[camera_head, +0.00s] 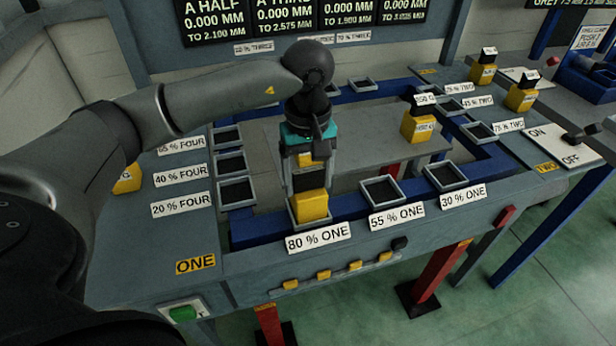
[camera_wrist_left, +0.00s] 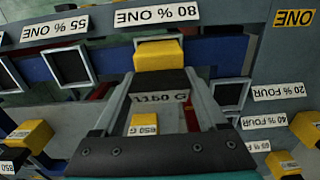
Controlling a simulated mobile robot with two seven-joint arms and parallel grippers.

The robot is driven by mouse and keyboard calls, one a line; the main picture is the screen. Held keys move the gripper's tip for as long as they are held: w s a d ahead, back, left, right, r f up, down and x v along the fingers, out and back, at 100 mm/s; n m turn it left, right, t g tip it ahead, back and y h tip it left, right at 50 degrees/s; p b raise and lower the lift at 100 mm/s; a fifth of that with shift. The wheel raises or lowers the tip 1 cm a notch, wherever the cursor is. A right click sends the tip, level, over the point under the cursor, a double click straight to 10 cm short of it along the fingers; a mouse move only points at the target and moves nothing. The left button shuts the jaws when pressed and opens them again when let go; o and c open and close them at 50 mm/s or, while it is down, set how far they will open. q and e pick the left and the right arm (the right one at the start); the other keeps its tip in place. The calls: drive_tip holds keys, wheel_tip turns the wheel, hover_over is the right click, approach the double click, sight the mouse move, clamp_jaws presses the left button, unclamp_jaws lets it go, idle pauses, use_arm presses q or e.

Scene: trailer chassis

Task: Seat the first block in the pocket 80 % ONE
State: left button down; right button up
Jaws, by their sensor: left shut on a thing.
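My left gripper (camera_head: 308,182) reaches down from above at the 80 % ONE pocket (camera_head: 292,215) and is shut on a yellow block (camera_head: 312,206). The block is at the pocket, covering much of its front rim; I cannot tell how deep it sits. In the left wrist view the fingers (camera_wrist_left: 158,82) meet the yellow block (camera_wrist_left: 158,54), with a "1150 G" label beside it. The 80 % ONE label (camera_head: 319,238) lies in front of the pocket. My right gripper is not in view.
The 55 % ONE pocket (camera_head: 382,190) and 30 % ONE pocket (camera_head: 445,176) stand empty to the right. Empty FOUR pockets (camera_head: 236,190) line the left. A yellow block (camera_head: 418,125) stands farther back, and more (camera_head: 521,97) stand at right.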

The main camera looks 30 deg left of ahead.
use_arm(q)
drive_tip(key=shift+c, duration=0.8)
unclamp_jaws()
drive_tip(key=shift+o, duration=0.7)
drive_tip(key=shift+s+f, duration=0.1)
drive_tip(key=shift+f, duration=0.05)
drive_tip(key=shift+r, duration=0.2)
wheel_tip(320, 180, up, 15)
drive_tip(key=p, duration=0.3)
